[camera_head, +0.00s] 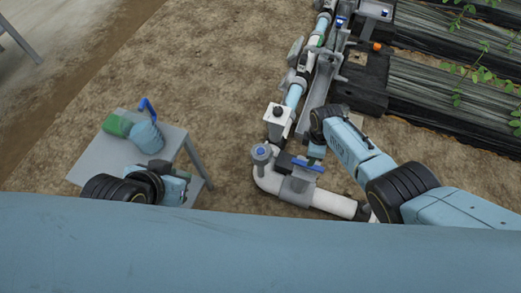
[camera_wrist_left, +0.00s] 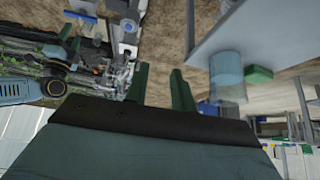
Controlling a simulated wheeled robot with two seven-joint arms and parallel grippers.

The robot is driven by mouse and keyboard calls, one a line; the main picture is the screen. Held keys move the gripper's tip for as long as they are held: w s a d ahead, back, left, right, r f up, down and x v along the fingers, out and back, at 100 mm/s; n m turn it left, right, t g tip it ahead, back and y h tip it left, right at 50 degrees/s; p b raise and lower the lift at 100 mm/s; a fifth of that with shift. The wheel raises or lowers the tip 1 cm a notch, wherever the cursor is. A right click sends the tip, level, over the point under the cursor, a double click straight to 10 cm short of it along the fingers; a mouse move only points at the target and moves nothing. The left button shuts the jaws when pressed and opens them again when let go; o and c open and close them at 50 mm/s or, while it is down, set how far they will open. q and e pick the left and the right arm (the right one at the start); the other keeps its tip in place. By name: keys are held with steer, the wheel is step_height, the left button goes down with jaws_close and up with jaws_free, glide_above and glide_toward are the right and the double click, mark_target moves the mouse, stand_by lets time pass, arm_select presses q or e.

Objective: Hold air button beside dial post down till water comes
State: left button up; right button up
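A post with a round grey head and blue top (camera_head: 260,152) stands on the white pipe elbow; I take it for the dial post. Behind it is a white box with a black knob (camera_head: 278,112) on top. I cannot tell for sure which part is the air button. My right gripper (camera_head: 315,153) is bent down over the pipework, right of the post, close above a blue bar handle (camera_head: 308,166). Its fingers are too small to judge, and contact cannot be told. My left gripper (camera_head: 184,174) is by the small table; its two dark green fingers (camera_wrist_left: 160,88) are apart and empty.
A small grey table (camera_head: 95,163) on the left bears a blue jug (camera_head: 147,137) and a green block (camera_head: 117,124). The pipe line runs away toward the back. Black-covered plant beds (camera_head: 450,95) lie to the right. Bare soil lies between table and pipes.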

arm_select(q)
jaws_close()
stand_by(1.4)
